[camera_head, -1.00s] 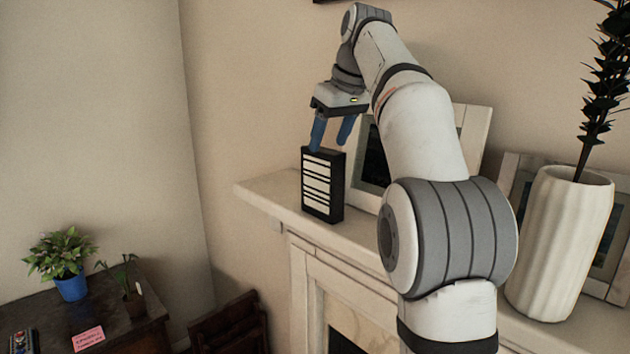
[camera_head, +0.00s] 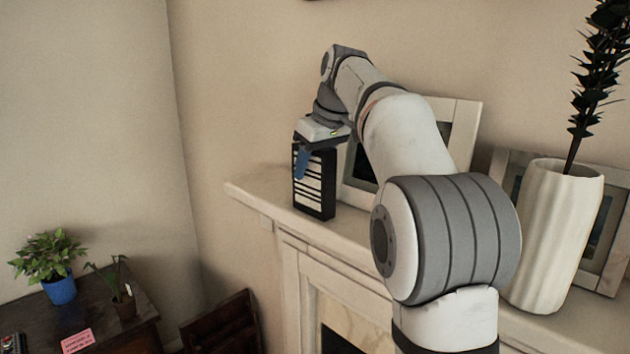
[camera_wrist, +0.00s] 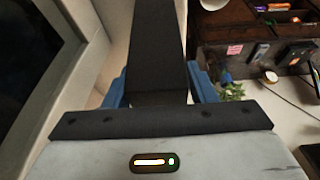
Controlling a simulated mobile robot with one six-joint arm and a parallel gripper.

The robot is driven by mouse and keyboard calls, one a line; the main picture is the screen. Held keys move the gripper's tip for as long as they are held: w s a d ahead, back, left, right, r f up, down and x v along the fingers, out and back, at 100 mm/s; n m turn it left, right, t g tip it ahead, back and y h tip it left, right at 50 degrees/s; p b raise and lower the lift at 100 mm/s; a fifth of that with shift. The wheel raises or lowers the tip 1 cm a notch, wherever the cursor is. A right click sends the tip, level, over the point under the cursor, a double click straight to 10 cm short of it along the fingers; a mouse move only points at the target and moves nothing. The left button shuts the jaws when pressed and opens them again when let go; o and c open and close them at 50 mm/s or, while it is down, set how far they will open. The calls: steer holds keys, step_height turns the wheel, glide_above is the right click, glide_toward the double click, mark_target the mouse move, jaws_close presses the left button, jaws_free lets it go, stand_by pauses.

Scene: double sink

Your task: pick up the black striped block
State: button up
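The black striped block (camera_head: 315,182) stands upright near the left end of the mantel, its white-barred face toward the head camera. My gripper (camera_head: 318,155) is lowered over the block's top from above. One blue finger lies in front of the striped face; the other is hidden in the head view. In the wrist view the block (camera_wrist: 158,55) runs between the two blue fingers of my gripper (camera_wrist: 160,88), one on each side. The fingers look spread, with little room beside the block; firm contact cannot be made out.
A framed picture (camera_head: 462,125) leans on the wall just right of the block, close to my arm. A white ribbed vase (camera_head: 555,235) with a dark plant stands farther right on the mantel (camera_head: 262,205). A lower dark table with potted plants (camera_head: 60,290) is at left.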

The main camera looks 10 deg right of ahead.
steer(key=c, duration=1)
steer(key=shift+c, duration=0.2)
steer(key=shift+r, duration=0.15)
